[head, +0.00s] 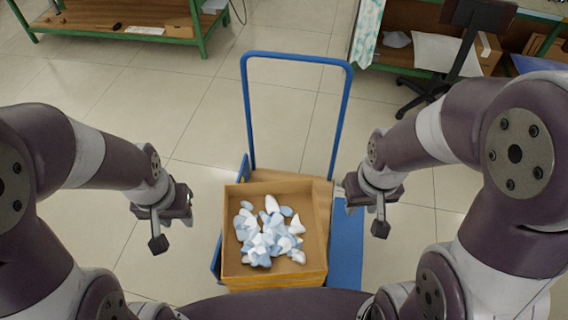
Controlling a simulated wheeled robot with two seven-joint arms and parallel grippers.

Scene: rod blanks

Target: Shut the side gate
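I cannot clearly make out a side gate. A cart with a blue push handle (247,110) stands in front of me. A flat blue panel (346,250) shows along its right side; I cannot tell whether it is the deck or a lowered gate. A narrow blue edge (216,258) shows on its left side. My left gripper (168,228) hangs left of the cart, apart from it. My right gripper (372,215) hangs near the cart's right side, above or beside the blue panel. Neither visibly holds anything. Their finger gaps are unclear.
An open cardboard box (318,235) on the cart holds several white and pale blue pieces (265,235). A green-framed workbench (120,22) stands at the back left. An office chair (470,40) and another bench are at the back right. Tiled floor (190,100) around the cart is clear.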

